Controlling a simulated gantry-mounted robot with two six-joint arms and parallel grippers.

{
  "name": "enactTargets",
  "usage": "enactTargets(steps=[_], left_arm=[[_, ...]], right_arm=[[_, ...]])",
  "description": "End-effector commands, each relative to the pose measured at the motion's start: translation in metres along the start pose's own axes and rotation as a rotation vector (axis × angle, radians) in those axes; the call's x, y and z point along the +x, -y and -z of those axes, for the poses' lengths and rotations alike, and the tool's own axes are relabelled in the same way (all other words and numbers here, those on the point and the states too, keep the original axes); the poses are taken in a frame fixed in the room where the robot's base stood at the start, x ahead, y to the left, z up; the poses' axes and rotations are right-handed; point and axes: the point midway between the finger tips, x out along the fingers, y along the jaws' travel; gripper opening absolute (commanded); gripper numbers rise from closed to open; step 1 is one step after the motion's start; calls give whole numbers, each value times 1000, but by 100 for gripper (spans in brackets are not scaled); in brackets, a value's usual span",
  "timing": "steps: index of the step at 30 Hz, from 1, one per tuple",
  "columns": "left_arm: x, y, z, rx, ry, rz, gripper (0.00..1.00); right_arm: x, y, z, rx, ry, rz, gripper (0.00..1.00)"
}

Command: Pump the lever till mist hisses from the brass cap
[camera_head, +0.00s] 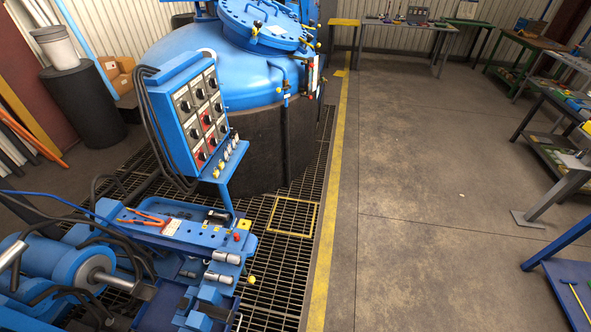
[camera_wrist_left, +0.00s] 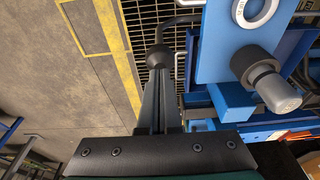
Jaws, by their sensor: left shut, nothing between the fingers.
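My left gripper (camera_wrist_left: 157,78) is shut with nothing between its fingers in the left wrist view. A dark ball on a bent dark rod (camera_wrist_left: 160,55) lies at its fingertips; whether they touch I cannot tell, nor whether this is the lever. A blue plate with a white ring (camera_wrist_left: 240,60) and a grey-capped cylinder (camera_wrist_left: 275,88) are to the right. In the head view the blue machine bench (camera_head: 185,228) carries silver cylinders (camera_head: 225,257) and a yellow ball knob (camera_head: 251,279). I cannot make out a brass cap or mist. Neither gripper is clearly seen in the head view.
The blue-topped pit furnace (camera_head: 235,75) and a switch panel (camera_head: 197,112) stand behind the bench. Floor grating (camera_head: 270,255) and a yellow line (camera_head: 325,250) border it. The concrete floor (camera_head: 430,180) is mostly clear; work tables (camera_head: 550,150) line the right side.

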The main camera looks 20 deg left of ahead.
Motion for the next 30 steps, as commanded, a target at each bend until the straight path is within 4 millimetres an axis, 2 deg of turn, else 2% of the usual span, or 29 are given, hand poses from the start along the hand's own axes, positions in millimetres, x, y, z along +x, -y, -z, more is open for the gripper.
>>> enactTargets(steps=[1,6,12,15,26,29,30], left_arm=[[13,-2,-3,2,1,0,0],[53,-11,-11,3,1,0,0],[94,-21,-19,3,0,0,0],[106,-25,-21,2,0,0,0],[101,-26,-21,0,0,0,0],[81,-23,-16,-1,0,1,0],[68,-20,-14,-3,0,1,0]], right_arm=[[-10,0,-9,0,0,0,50],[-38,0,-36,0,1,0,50],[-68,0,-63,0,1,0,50],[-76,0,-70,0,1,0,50],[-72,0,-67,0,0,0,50],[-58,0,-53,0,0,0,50],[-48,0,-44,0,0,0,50]])
